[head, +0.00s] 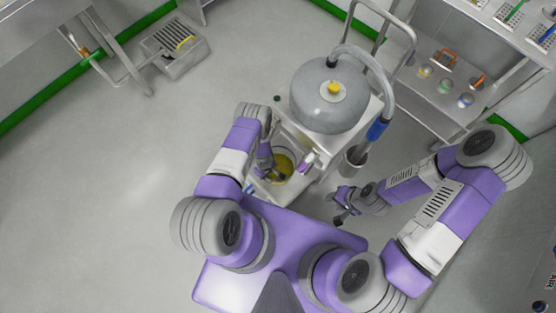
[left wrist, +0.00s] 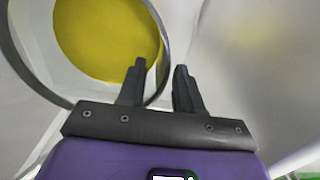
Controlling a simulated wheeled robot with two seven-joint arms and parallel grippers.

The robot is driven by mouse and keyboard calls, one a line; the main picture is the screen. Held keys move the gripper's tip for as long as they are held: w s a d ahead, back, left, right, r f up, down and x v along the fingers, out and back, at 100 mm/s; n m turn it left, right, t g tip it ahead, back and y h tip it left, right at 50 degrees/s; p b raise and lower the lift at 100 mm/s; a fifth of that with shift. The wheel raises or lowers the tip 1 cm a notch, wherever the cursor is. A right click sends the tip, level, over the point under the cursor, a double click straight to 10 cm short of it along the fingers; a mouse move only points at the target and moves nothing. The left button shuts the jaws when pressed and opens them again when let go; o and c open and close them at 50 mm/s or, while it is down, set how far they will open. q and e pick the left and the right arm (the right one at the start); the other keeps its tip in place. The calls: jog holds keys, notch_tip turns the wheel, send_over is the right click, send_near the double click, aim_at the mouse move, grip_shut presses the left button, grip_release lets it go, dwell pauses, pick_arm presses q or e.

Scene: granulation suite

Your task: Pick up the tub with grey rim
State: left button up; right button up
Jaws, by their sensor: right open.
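The tub with grey rim (head: 284,165) stands on the low front ledge of the white cart, with yellow material inside. In the left wrist view its dark grey rim (left wrist: 20,70) curves around the yellow contents (left wrist: 108,38). My left gripper (head: 268,166) is over the tub's near side; in its wrist view the fingers (left wrist: 160,80) are apart, with the rim's right side showing between them. I cannot tell whether they touch the wall. My right gripper (head: 340,212) is open and empty, right of the cart and away from the tub.
The cart carries a large grey domed vessel (head: 328,98) with a hose (head: 376,75) just behind the tub. A metal cup (head: 355,162) hangs at the cart's right. A shelf with jars (head: 445,87) is at the far right.

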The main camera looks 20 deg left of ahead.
pick_arm(q)
notch_tip(320, 180, down, 3)
jog(key=shift+r+b, duration=0.15)
jog(key=shift+b, duration=0.25)
pick_arm(e)
jog(key=shift+f, duration=0.7)
pick_arm(q)
grip_shut()
jog(key=shift+r, duration=0.2)
pick_arm(e)
jog(key=shift+r, duration=0.1)
